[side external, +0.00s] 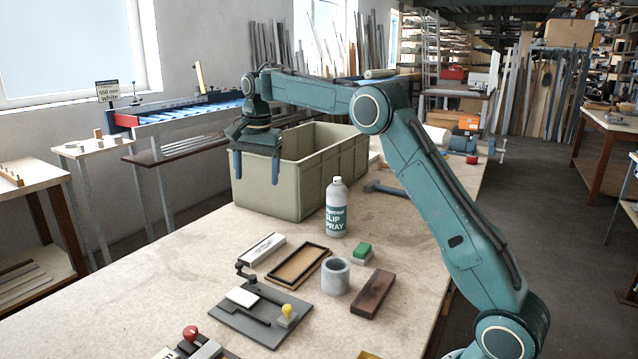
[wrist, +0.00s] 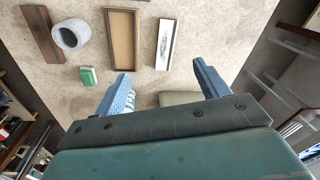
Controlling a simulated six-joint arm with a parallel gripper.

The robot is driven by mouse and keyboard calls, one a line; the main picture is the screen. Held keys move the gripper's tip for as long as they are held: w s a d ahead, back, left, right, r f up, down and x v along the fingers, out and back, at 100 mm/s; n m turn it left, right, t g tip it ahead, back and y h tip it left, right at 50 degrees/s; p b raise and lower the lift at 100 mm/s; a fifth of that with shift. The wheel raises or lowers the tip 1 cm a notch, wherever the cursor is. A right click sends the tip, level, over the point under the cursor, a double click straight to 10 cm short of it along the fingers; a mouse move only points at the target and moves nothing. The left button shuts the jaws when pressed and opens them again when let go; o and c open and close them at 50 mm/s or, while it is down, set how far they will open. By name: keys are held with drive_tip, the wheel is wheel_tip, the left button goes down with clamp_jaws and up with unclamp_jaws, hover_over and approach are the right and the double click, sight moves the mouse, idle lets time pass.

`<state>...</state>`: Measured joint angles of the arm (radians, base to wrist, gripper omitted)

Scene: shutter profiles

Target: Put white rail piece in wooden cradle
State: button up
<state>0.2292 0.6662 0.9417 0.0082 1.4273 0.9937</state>
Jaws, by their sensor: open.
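My gripper (side external: 256,168) is open with nothing between its blue fingers. It hangs at the near left end of the olive crate, high above the bench; both fingers also show in the wrist view (wrist: 160,74). A short white bar with a dark marking (side external: 262,248) lies on the bench, apart from my gripper, and shows in the wrist view (wrist: 164,43).
The olive crate (side external: 325,175) has high walls; its inside is mostly hidden. A spray bottle (side external: 336,208) stands before it. A dark-rimmed tray (side external: 298,266), grey ring (side external: 335,277), brown block (side external: 373,293) and grey plate fixture (side external: 255,315) occupy the front.

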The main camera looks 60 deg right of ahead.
drive_tip(key=w+d+f+m+g, duration=0.1)
drive_tip(key=w+d+f+m, duration=0.2)
drive_tip(key=f, duration=0.7)
drive_tip(key=shift+w+d+f+m, duration=0.25)
drive_tip(key=shift+w+d+m, duration=0.15)
drive_tip(key=shift+w+d, duration=0.7)
hover_over(263, 246)
drive_tip(key=shift+w+a+f, duration=0.1)
drive_tip(key=shift+f, duration=2.05)
drive_tip(key=shift+w+a+f, duration=0.1)
drive_tip(key=shift+f, duration=2.05)
drive_tip(key=shift+s+d+f, duration=0.1)
drive_tip(key=shift+f, duration=1.2)
drive_tip(key=shift+d+f, duration=0.1)
drive_tip(key=shift+f, duration=1.2)
